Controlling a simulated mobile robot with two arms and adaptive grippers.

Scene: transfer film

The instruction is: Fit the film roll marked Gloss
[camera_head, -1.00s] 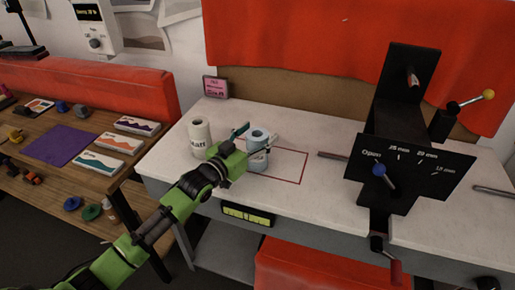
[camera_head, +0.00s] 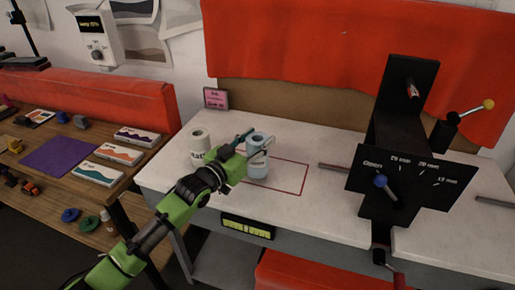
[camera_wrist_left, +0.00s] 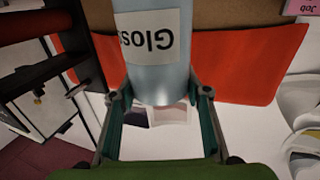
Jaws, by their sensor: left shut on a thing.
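The pale blue film roll (camera_head: 258,170) stands upright at the left part of the red outline on the white bench. Its white label reads "Gloss", upside down, in the left wrist view (camera_wrist_left: 152,38). My left gripper (camera_head: 248,144) is shut on this roll, with one finger on each side of it. I cannot tell whether the roll's base touches the bench. A cream roll (camera_head: 199,141) stands just left, its label partly hidden by my gripper. The black machine (camera_head: 410,177) with a blue-knobbed pointer (camera_head: 381,181) and a metal rod (camera_head: 337,167) stands to the right. My right gripper is not in view.
A pink card (camera_head: 216,98) stands at the back of the white bench (camera_head: 320,145). The bench is clear between the roll and the machine. A wooden table (camera_head: 40,190) with colour cards and small items is at the left. A yellow-knobbed lever (camera_head: 487,105) sticks out at the machine's right.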

